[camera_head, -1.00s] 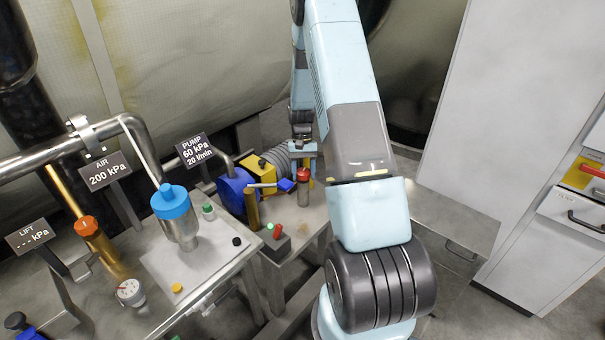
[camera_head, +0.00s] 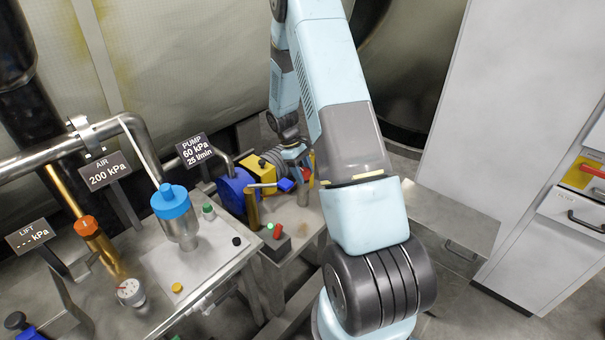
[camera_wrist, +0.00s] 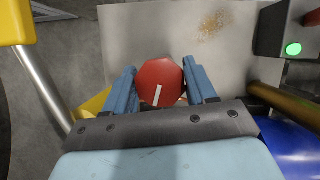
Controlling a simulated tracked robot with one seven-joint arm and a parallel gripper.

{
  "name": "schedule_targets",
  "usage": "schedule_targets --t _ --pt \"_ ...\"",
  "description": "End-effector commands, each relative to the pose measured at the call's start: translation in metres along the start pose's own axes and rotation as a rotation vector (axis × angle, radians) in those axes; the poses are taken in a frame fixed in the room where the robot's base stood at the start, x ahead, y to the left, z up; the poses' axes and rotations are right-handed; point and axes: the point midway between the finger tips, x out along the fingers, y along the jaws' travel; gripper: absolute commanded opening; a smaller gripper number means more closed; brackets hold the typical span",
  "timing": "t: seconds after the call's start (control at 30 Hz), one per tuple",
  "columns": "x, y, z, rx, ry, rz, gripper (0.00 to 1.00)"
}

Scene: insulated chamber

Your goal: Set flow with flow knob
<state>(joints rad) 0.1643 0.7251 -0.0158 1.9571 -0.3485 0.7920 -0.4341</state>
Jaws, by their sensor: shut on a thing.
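The red flow knob (camera_wrist: 159,80) with a white pointer line sits between the two blue fingers of my gripper (camera_wrist: 160,88) in the wrist view. My gripper is shut on it. In the head view my gripper (camera_head: 297,160) is at the pump bench, and the knob is mostly hidden behind it and the arm. The pump sign (camera_head: 196,151) reads 60 kPa and 25 l/min.
The blue and yellow pump (camera_head: 234,190) stands left of my gripper. A small box (camera_head: 274,243) with green and red buttons is in front. The air sign (camera_head: 105,171) reads 200 kPa. The front bench holds a blue-capped cylinder (camera_head: 174,207). A white cabinet stands at right.

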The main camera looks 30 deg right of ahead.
Motion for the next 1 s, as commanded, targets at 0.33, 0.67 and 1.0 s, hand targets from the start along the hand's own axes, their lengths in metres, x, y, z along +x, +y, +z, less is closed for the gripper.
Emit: schedule_targets --t 0.33,0.67,1.0 --pt "0.0014 -0.0027 0.0010 -0.167 -0.004 0.064 0.25" --pt "0.0013 -0.0028 0.0011 -0.212 -0.004 0.082 0.25" --pt "0.0013 -0.0029 0.0008 -0.212 -0.003 0.082 0.58"
